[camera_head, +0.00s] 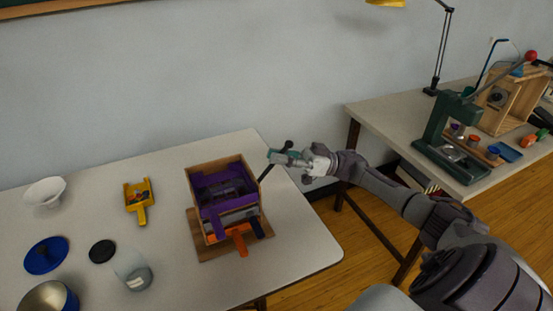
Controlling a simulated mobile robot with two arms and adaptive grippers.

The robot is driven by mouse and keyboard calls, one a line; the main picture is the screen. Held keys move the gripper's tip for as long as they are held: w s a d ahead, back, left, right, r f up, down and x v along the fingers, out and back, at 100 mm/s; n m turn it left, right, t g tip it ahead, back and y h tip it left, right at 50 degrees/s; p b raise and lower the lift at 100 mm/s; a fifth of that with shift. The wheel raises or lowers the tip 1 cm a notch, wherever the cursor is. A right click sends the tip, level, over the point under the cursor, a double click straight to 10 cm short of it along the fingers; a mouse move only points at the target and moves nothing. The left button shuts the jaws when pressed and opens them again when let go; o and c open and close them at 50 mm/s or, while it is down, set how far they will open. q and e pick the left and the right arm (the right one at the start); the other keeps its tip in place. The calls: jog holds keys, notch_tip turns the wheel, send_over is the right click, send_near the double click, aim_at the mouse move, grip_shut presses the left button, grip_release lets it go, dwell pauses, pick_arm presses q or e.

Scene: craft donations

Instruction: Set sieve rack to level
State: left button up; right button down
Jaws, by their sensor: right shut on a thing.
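The sieve rack (195,179) is a wooden frame with purple trays inside, standing on a wooden base (207,250) on the near table. It appears tilted, though the angle is hard to judge. An orange handle (239,240) and a dark blue piece stick out at its lower front. A dark lever (265,173) with a black knob (289,144) rises at the rack's right side. My right gripper (274,157) is at this lever, shut on it just below the knob. My left gripper is not in view.
On the near table are a white bowl (45,191), a yellow scoop (139,200) with coloured bits, a blue lid (46,255), a black disc (102,251), a glass jar (134,272) and a metal bowl (48,298). A green press (446,135) stands on the right table.

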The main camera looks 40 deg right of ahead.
jog(key=c, duration=1.2)
grip_release()
jog(key=shift+d, duration=0.1)
jog(key=v, duration=1.2)
